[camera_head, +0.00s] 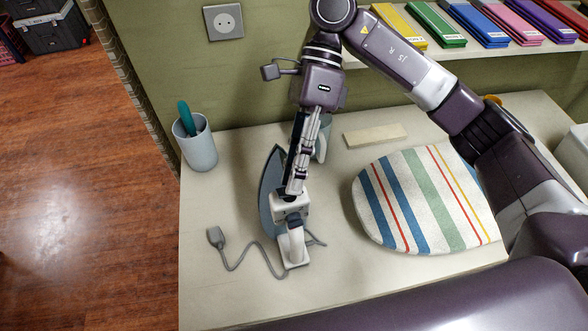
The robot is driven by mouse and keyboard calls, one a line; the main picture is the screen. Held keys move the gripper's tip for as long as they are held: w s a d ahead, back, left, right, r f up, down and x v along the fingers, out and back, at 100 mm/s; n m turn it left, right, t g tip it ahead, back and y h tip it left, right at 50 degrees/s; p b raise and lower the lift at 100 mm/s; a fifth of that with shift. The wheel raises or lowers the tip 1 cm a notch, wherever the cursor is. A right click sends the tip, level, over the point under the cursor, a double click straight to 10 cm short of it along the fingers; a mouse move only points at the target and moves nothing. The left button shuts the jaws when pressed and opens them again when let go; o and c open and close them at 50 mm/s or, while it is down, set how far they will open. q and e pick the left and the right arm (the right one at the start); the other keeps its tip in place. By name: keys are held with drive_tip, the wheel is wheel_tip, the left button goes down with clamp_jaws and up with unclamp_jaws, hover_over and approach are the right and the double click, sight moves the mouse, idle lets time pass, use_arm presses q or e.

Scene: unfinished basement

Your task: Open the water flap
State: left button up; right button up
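A white iron (293,208) stands on its heel on the table, with its nose up and its grey-blue soleplate (268,196) facing left. My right gripper (292,192) comes down from above, with its fingers pointing down along the iron's front. Its fingertips are at or very near the upper part of the white body; I cannot tell whether they touch. The fingers are seen nearly edge-on, so their gap does not show clearly. The water flap cannot be made out; the fingers cover part of the iron. My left gripper is not in view.
The iron's cord and plug (215,237) lie on the table (225,290). A cup with a teal-handled tool (197,148) stands at the left. A striped ironing pad (420,195) lies at the right. A cup behind my gripper is partly hidden. Coloured binders (480,25) line a shelf above.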

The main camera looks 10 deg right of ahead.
drive_tip(key=v, duration=1.2)
idle(0.3)
